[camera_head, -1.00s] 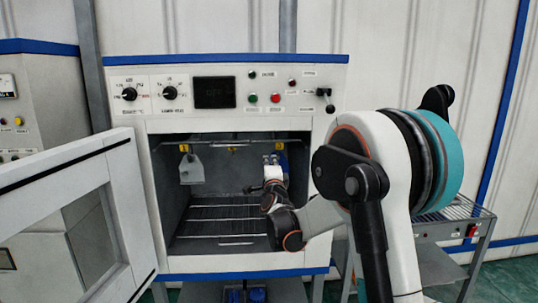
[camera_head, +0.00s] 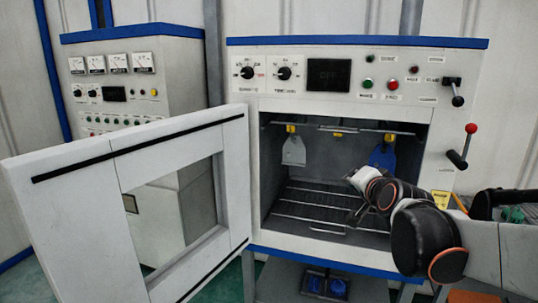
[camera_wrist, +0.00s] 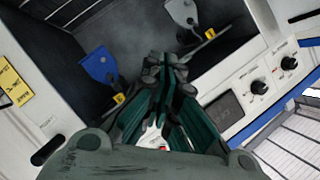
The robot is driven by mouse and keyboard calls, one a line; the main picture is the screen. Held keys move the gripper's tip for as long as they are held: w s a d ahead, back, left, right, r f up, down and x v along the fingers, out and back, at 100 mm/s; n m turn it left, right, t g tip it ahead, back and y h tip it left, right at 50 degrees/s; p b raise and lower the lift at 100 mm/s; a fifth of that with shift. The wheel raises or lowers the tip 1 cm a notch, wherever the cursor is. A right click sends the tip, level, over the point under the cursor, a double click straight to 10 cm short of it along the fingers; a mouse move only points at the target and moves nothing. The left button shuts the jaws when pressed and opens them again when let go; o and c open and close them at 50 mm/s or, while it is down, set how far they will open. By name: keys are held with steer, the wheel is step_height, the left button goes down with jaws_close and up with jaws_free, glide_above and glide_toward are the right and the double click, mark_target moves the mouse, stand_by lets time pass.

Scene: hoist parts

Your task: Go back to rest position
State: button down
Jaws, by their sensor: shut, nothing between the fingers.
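My gripper (camera_wrist: 165,70) shows in the wrist view with its dark green fingers closed together and nothing between them. In the head view my arm reaches in from the right, and its end is in front of the open oven's right side; the fingers are hard to make out there. A grey part (camera_head: 293,150) hangs from a yellow clip at the left inside the oven. A blue part (camera_head: 383,157) hangs at the right, partly behind my wrist. The wrist view also shows the blue part (camera_wrist: 97,66) and the grey part (camera_wrist: 183,12), both apart from the fingers.
The oven (camera_head: 340,256) has its door (camera_head: 125,140) swung wide open to the left. A wire rack (camera_head: 310,205) lies inside, and a middle clip (camera_head: 338,133) hangs empty. A red-knobbed lever (camera_head: 463,145) juts from the right front. A metered cabinet (camera_head: 130,62) stands behind the door.

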steer(key=s+f+n+g, duration=0.2)
steer(key=s+f, duration=0.3)
steer(key=s, duration=0.5)
steer(key=s+a+f+n+g+b, duration=0.1)
steer(key=s+f+n+g, duration=0.2)
steer(key=s, duration=0.7)
steer(key=s+a+f+n+g, duration=0.1)
steer(key=s+f+n+g, duration=0.2)
steer(key=s+f, duration=0.5)
steer(key=shift+s+a+n+h+b, duration=0.2)
steer(key=shift+s+n+h+b, duration=0.15)
steer(key=shift+s+n, duration=0.6)
